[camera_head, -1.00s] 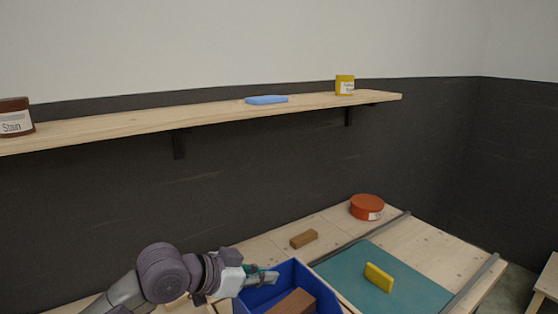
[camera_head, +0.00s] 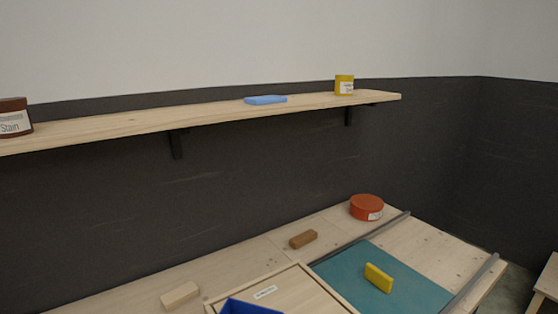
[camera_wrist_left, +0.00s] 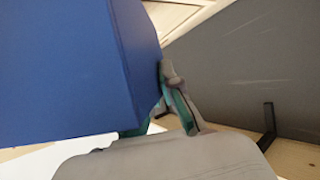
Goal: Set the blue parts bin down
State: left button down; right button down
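The blue parts bin (camera_head: 246,307) shows only as a corner of its rim at the bottom edge of the head view. In the left wrist view the bin (camera_wrist_left: 65,70) fills the upper left with its plain blue outer walls. My left gripper (camera_wrist_left: 166,98) has its grey and teal fingers against the bin's edge and appears shut on its wall; the bin hides part of the grip. My left arm is out of the head view. My right gripper is in neither view.
On the bench are a framed wooden panel (camera_head: 290,288) with a label, a teal mat (camera_head: 410,290) bearing a yellow block (camera_head: 378,278), a brown block (camera_head: 303,239), a pale block (camera_head: 180,296) and a red tin (camera_head: 366,207). A shelf (camera_head: 220,112) runs along the wall above.

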pick_arm(q)
jog(key=s+a+n+y, duration=0.3)
jog(key=a, duration=0.3)
jog(key=shift+s+r+n+t+y, duration=0.25)
jog(key=shift+n+t+y, duration=0.05)
jog(key=shift+n+y, duration=0.1)
jog(key=shift+a, duration=0.25)
